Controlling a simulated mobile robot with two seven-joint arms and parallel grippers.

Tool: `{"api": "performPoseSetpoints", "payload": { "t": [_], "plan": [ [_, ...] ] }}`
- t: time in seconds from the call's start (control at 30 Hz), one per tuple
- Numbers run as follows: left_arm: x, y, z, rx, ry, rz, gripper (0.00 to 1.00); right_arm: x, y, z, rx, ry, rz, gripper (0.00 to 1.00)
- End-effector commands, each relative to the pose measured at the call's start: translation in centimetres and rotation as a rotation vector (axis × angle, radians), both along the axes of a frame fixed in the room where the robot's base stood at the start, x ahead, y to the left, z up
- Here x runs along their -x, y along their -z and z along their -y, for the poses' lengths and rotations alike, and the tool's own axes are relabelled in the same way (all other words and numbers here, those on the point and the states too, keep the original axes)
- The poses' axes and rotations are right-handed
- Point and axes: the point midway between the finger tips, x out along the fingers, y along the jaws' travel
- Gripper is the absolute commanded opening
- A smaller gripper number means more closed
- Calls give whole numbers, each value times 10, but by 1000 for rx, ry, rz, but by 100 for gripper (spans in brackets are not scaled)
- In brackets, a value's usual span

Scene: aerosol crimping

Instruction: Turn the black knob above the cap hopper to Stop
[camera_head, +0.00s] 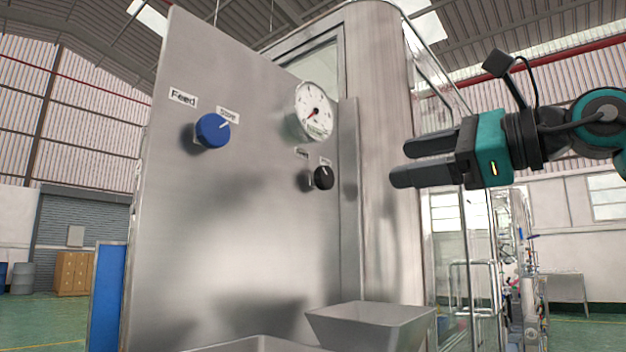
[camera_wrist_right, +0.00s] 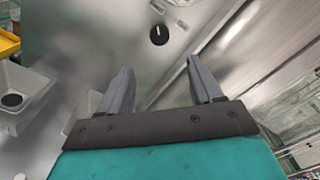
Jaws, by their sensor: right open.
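The black knob (camera_head: 323,178) sits on the steel panel (camera_head: 230,220), below a round dial gauge and above a grey hopper (camera_head: 370,318). Two small labels are above the knob; their words are too small to read. In the right wrist view the black knob (camera_wrist_right: 159,35) shows a white pointer line and lies ahead, between the finger directions. My right gripper (camera_head: 398,163) is open and empty, to the right of the knob and apart from it, its fingers pointing left toward the panel. My left gripper is not in view.
A blue knob (camera_head: 213,130) with a Feed label (camera_head: 183,97) is on the panel's left. The dial gauge (camera_head: 314,110) is above the black knob. A steel column and glass-sided frame (camera_head: 440,110) stand behind my right gripper. Another tray edge (camera_head: 262,344) shows at the bottom.

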Motion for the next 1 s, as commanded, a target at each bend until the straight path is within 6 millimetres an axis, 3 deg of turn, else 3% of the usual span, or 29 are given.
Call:
{"api": "performPoseSetpoints", "payload": {
  "t": [0.27,0.7,1.0],
  "plan": [
    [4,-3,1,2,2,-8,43,-8,-2,-17,6,-5,3,65],
    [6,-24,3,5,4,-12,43,-59,-3,-87,6,-5,2,65],
    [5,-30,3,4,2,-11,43,-74,-1,-107,6,-3,3,65]
  ]
}}
